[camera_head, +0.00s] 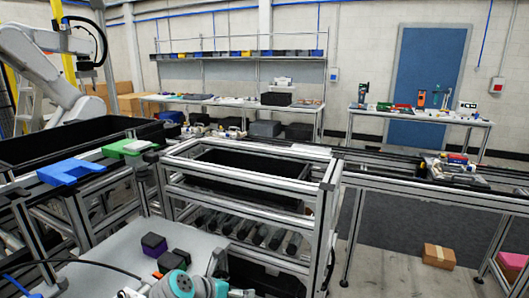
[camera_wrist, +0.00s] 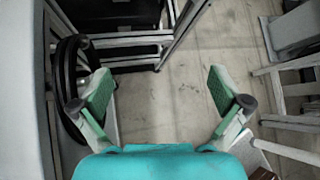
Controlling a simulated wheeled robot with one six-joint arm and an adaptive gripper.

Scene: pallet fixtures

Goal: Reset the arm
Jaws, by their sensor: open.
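My arm shows at the bottom of the head view as a teal and grey wrist joint (camera_head: 190,286), low over the front edge of a light grey surface. In the wrist view my gripper (camera_wrist: 160,92) has its two green-padded fingers spread wide apart. Nothing is between the fingers; bare concrete floor shows behind them. The fingertips cannot be made out in the head view.
A metal frame rack (camera_head: 250,178) with a black bin stands ahead. Dark blocks (camera_head: 154,244) lie on the grey surface (camera_head: 110,258). A blue fixture (camera_head: 70,172) sits at left. A cardboard box (camera_head: 438,256) lies on the floor at right.

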